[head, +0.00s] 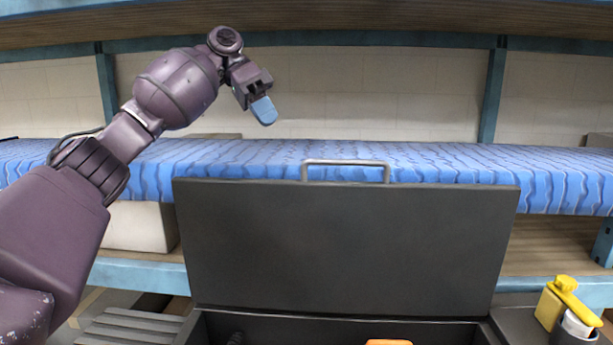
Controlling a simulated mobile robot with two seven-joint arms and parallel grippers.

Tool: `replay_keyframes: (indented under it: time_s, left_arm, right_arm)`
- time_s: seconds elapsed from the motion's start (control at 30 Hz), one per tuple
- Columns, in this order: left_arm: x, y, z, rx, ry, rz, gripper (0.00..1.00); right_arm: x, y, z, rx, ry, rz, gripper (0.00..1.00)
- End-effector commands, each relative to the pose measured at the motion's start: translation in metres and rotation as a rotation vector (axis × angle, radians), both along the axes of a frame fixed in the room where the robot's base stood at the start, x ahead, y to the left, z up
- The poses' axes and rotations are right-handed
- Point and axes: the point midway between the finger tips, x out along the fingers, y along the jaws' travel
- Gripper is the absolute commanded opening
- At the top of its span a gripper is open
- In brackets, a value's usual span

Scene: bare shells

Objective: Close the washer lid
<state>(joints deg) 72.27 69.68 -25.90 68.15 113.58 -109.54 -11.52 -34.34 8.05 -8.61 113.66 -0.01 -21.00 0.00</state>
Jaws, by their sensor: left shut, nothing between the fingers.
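The washer lid (340,250) is a large dark grey panel standing raised and open in the middle of the head view. A metal bar handle (345,163) sits on its top edge. The dark opening of the washer (300,328) shows below it at the bottom edge, with part of an orange thing (388,342) inside. My left gripper (264,110) is shut and empty, above and to the left of the handle and apart from the lid. My right gripper is not in view.
A shelf with a blue wavy covering (560,175) runs behind the lid, with blue posts (492,90) and another shelf above. A yellow object (565,300) and a dark cup with white inside (576,328) stand at the lower right. Open air lies above the handle.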

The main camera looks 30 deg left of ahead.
Motion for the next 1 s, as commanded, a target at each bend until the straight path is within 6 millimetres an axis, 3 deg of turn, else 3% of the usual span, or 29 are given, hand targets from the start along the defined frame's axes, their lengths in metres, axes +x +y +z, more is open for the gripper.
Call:
replay_keyframes:
  time_s: [0.07,0.27,0.7,1.0]
  left_arm:
    - [0.003,0.000,-0.012,0.000,0.008,0.000,0.00]
    - [0.004,-0.005,-0.021,0.001,0.010,0.000,0.00]
    - [0.008,-0.045,-0.075,0.000,0.010,0.000,0.00]
    - [0.009,-0.059,-0.092,0.000,0.008,0.000,0.00]
  right_arm:
    - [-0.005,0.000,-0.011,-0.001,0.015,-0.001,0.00]
    - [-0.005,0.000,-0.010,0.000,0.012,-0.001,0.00]
    - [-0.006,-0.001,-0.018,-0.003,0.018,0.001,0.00]
    - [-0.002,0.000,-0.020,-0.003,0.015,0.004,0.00]
